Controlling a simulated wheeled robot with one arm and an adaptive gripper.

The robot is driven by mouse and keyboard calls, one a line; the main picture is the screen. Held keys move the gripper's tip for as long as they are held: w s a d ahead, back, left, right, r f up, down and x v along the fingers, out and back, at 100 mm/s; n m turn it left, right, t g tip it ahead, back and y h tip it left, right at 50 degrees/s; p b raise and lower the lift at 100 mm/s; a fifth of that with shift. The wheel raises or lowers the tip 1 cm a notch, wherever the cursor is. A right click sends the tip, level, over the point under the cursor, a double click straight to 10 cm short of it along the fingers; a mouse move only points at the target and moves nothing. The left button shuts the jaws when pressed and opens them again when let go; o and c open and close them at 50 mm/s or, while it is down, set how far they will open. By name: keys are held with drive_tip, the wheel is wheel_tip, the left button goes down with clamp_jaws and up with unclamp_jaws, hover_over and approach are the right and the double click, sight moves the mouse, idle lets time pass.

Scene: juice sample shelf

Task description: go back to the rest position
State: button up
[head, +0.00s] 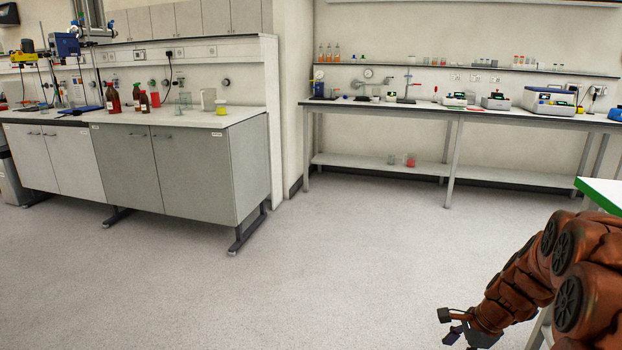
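My gripper (446,327) is low at the bottom right of the head view, at the end of my orange-brown arm. Its two dark fingers look spread apart, with nothing visible between them. It hangs in front of the bare floor and touches nothing that I can see. Juice samples cannot be made out for certain. Several small bottles with orange contents (328,54) stand on the wall shelf at the back.
A grey cabinet bench (195,170) with bottles and beakers stands at the left. A long table (420,107) with instruments runs along the back wall. A green-edged white tabletop (602,193) is at the right, close to my arm. The floor (300,270) between is clear.

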drive_tip(key=s+a+r+n+g+p, duration=0.1)
drive_tip(key=s+a+r+n+p, duration=0.5)
drive_tip(key=r, duration=0.4)
drive_tip(key=s+a+r+n+g+p, duration=0.1)
drive_tip(key=s+a+r+n+p, duration=0.35)
drive_tip(key=s+a+r, duration=0.5)
drive_tip(key=s+a+r+n+g+h+p, duration=0.1)
drive_tip(key=s+r+n+g+h+p, duration=0.1)
drive_tip(key=s+r+n+p, duration=0.6)
drive_tip(key=s+r+h+p, duration=0.1)
drive_tip(key=s+r+p, duration=0.1)
drive_tip(key=s+r, duration=0.4)
drive_tip(key=shift+s+r+n, duration=0.25)
drive_tip(key=shift+s+n, duration=0.1)
drive_tip(key=shift+s, duration=0.6)
drive_tip(key=shift+c, duration=0.3)
drive_tip(key=shift+c, duration=0.8)
drive_tip(key=shift+d, duration=0.1)
drive_tip(key=shift+c, duration=0.2)
